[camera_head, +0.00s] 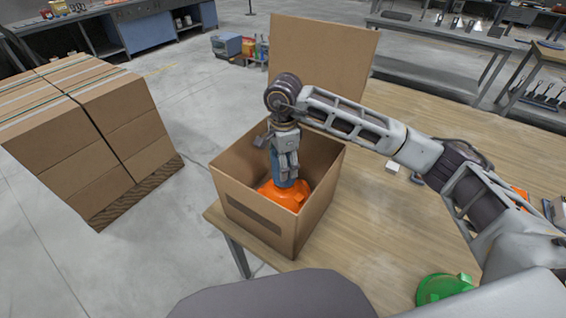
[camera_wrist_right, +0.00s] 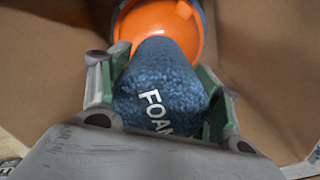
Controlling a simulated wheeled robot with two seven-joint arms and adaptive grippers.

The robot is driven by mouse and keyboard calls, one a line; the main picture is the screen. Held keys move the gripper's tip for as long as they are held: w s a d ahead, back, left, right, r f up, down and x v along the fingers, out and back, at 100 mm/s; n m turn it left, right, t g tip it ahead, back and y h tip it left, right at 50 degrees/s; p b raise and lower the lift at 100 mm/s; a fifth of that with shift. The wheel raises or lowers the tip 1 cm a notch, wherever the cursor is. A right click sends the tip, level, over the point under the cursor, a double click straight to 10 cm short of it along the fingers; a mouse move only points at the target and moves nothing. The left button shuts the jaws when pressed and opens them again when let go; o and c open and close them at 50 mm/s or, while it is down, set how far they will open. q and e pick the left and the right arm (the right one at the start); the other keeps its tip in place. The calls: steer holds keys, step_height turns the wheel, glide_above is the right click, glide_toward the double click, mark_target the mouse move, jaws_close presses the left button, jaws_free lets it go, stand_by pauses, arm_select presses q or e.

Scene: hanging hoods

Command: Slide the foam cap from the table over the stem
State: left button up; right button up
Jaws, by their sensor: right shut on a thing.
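The foam cap (camera_wrist_right: 160,90) is a dark blue, speckled piece with white lettering that begins "FOA". My right gripper (camera_head: 284,170) is shut on it, and in the right wrist view the gripper's fingers (camera_wrist_right: 160,95) stand on both sides of it. The gripper points down into an open cardboard box. Just beyond the cap's far end is an orange rounded object (camera_head: 287,194), also in the right wrist view (camera_wrist_right: 170,28). I cannot tell whether the cap touches it. No stem can be made out; the cap and gripper may hide it. My left gripper is not in view.
A green rounded object (camera_head: 440,289) and a small white block (camera_head: 393,166) lie on the wooden table (camera_head: 375,215). Stacked cartons (camera_head: 85,130) stand at the left.

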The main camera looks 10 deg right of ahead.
steer(key=shift+f+b, duration=0.4)
steer(key=shift+f, duration=0.1)
steer(key=o, duration=0.8)
steer(key=shift+o, duration=1.2)
steer(key=shift+r, duration=0.15)
steer(key=shift+r+p, duration=1.95)
steer(key=shift+r, duration=2.45)
steer(key=shift+s+f, duration=0.1)
